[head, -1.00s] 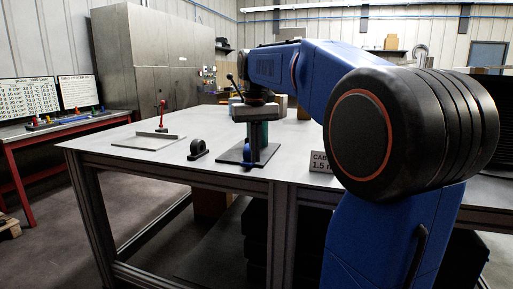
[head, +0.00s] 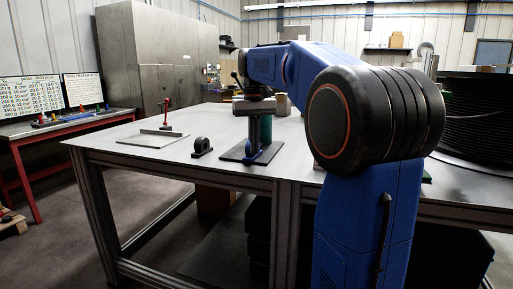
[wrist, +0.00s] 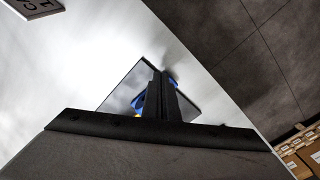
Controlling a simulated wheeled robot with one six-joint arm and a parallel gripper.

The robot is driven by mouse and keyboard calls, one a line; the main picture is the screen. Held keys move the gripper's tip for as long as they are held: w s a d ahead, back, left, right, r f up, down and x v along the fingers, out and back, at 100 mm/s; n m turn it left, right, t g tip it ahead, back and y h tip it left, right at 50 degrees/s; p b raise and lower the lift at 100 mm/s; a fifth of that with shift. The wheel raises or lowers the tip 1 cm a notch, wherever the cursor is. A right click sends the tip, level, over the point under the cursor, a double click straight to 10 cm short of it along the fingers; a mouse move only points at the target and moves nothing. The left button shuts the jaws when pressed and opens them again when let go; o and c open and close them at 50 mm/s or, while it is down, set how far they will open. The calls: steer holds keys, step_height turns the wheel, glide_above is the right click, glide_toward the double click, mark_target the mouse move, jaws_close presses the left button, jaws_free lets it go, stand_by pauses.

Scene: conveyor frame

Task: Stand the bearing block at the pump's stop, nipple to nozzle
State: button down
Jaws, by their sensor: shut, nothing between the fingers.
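The bearing block (head: 202,147), small and black with a round bore, stands upright on the table, left of the pump's plate in the head view. A dark plate (head: 233,155) carries what looks like the pump, with a green cylinder (head: 266,130) and a blue part (head: 250,149). My gripper (head: 253,140) points down over this plate, shut and empty, apart from the bearing block. In the wrist view, the dark fingers (wrist: 161,92) lie together above the plate (wrist: 125,95), with blue showing beside them. The nipple, nozzle and stop cannot be made out.
Left of the bearing block is a flat plate (head: 150,141) with a low bar and a red-handled clamp (head: 166,108). A black cable reel (head: 475,115) stands at the right. A sign (wrist: 35,6) shows in the wrist view. Bare table lies around the bearing block.

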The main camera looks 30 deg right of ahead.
steer(key=shift+w+d, duration=0.2)
steer(key=shift+w, duration=0.55)
steer(key=shift+w+d, duration=0.25)
steer(key=shift+w, duration=0.45)
steer(key=shift+w+d, duration=0.2)
steer(key=shift+w, duration=0.55)
steer(key=shift+s, duration=0.1)
